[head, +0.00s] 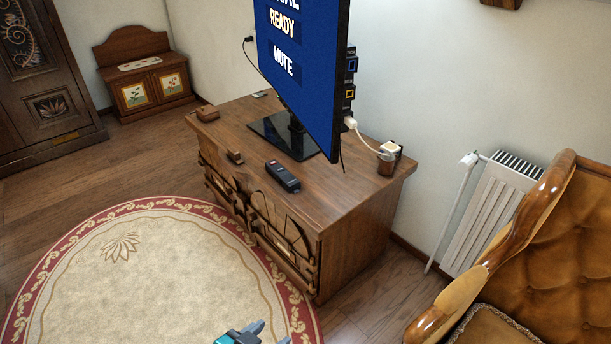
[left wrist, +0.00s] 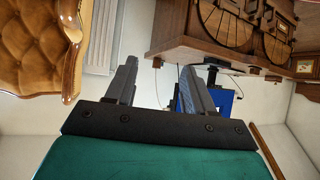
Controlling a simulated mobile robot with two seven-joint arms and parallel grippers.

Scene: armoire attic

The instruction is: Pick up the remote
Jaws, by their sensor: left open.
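The black remote (head: 283,176) lies on the top of the wooden TV cabinet (head: 345,205), near its front edge and in front of the TV's base. My left gripper (head: 270,333) is at the bottom edge of the head view, over the rug and well apart from the remote. In the left wrist view its two fingers (left wrist: 160,85) are spread, with nothing between them. The remote cannot be made out in that view; the cabinet shows there upside down. My right gripper is in neither view.
The TV (head: 305,70) stands on the cabinet behind the remote. Small brown blocks (head: 235,157) and a cup (head: 387,160) are also on top. A leather armchair (head: 540,260) and a radiator (head: 490,215) are at the right. The round rug (head: 150,270) is clear.

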